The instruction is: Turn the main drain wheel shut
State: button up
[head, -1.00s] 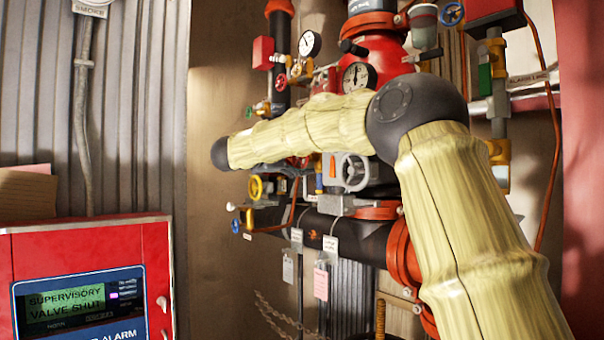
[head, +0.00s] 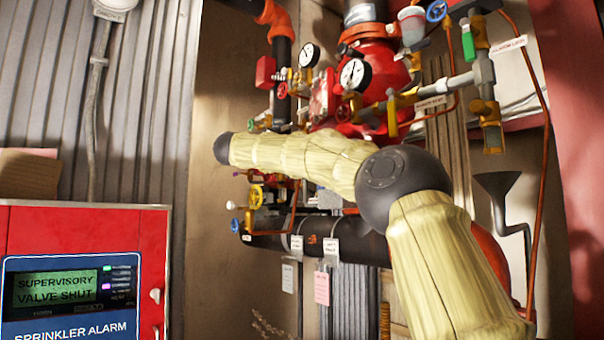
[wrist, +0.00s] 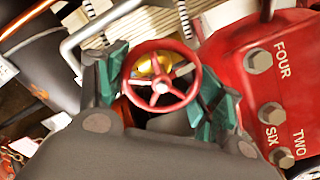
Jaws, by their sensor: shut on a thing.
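In the wrist view a red spoked handwheel (wrist: 162,87) with a brass centre behind it sits between the green finger pads of my gripper (wrist: 166,80). The pads are at its left and right rim, and my gripper is shut on it. No label for this wheel is readable, so I cannot tell from a tag that it is the main drain wheel. In the head view my pale arm crosses the riser pipework, and my gripper is hidden behind it.
A red housing with bolts marked FOUR, SIX and TWO (wrist: 262,75) is close on the right. The alarm panel (head: 85,222) reads SUPERVISORY VALVE SHUT.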

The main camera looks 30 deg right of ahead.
jog(key=m+b, duration=0.3)
jog(key=shift+w+f+m, duration=0.1)
jog(key=shift+f+m, duration=0.15)
jog(key=shift+m, duration=0.15)
jog(key=m+b, duration=0.3)
jog(key=m, duration=0.1)
jog(key=shift+r+m+b, duration=0.1)
jog(key=shift+m+b, duration=0.2)
jog(key=m+b, duration=0.1)
jog(key=m, duration=0.2)
jog(key=shift+w+b, duration=0.1)
jog(key=shift+b, duration=0.25)
jog(key=shift+r+m+b, duration=0.15)
jog(key=shift+m+b, duration=0.4)
jog(key=shift+m, duration=1.75)
jog(key=o, duration=1)
jog(key=shift+o, duration=0.2)
